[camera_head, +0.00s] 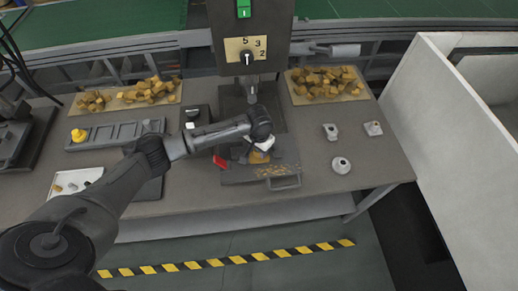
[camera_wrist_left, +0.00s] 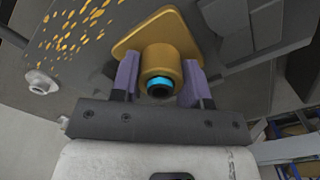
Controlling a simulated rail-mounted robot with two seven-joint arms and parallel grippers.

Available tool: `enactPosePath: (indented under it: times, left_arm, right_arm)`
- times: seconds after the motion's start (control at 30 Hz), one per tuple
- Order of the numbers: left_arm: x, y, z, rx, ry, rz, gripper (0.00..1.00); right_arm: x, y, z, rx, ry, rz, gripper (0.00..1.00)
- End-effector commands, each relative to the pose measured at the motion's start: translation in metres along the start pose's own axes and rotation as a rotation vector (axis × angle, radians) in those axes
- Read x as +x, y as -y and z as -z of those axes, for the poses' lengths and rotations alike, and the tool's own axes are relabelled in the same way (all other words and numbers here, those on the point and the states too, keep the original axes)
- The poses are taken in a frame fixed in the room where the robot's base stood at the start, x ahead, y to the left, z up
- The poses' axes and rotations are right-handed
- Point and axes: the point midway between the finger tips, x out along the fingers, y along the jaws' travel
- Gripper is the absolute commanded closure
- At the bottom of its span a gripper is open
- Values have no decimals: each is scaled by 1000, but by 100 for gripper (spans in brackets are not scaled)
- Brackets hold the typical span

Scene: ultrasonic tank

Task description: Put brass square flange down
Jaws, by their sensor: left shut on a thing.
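The brass square flange (camera_wrist_left: 158,30) has a square plate and a round neck with a cyan ring inside. In the left wrist view my left gripper (camera_wrist_left: 160,78) has its two purple fingers on either side of the neck, shut on it. In the head view the gripper (camera_head: 261,148) is over the dark plate (camera_head: 236,176) at the middle of the bench, and a bit of the flange (camera_head: 258,157) shows below it. The arm and gripper hide most of the flange there. I cannot tell whether it touches the plate. My right gripper is not in view.
Yellow chips lie on the dark plate, which has a front handle (camera_head: 285,183). A machine column with a dial (camera_head: 247,57) stands behind. Trays of brass pieces (camera_head: 130,96) (camera_head: 326,85) flank it. Grey fittings (camera_head: 341,165) stand at right. A red piece (camera_head: 220,162) is close left.

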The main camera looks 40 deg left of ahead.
Motion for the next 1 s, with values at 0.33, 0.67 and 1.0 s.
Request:
enactPosePath:
  times: [0.33, 0.67, 1.0]
  left_arm:
    - [1, 0, 2, -1, -5, -1, 100]
    - [4, 0, 1, 0, -2, -1, 35]
    - [1, 0, 1, 0, -3, 0, 33]
  right_arm:
    - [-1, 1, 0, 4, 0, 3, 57]
    - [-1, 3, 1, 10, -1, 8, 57]
    - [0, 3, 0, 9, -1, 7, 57]
